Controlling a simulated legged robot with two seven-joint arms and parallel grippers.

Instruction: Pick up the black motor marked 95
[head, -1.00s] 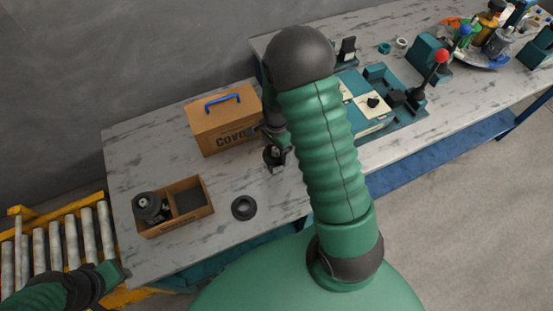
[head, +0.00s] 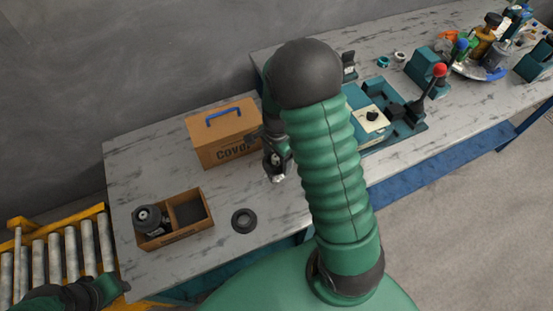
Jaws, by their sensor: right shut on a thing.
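A black motor-like part with a round flange (head: 148,217) sits in the left compartment of an open wooden box (head: 178,236); no marking 95 is readable. My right gripper (head: 276,160) is over the table in front of the cover box, partly hidden by my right arm. It is shut on a small dark part with a light metal end (head: 277,176); its marking cannot be read, so I cannot tell whether it is the motor. My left gripper (head: 112,288) is at the lower left, beside the table edge; its fingers are not clear.
A dark ring (head: 244,220) lies on the table, right of the wooden box. A cardboard-coloured box marked Cover (head: 222,133) with a blue handle stands behind. A teal fixture (head: 405,128) with a red-knobbed lever (head: 439,71) is at right. A roller conveyor (head: 60,250) is at left.

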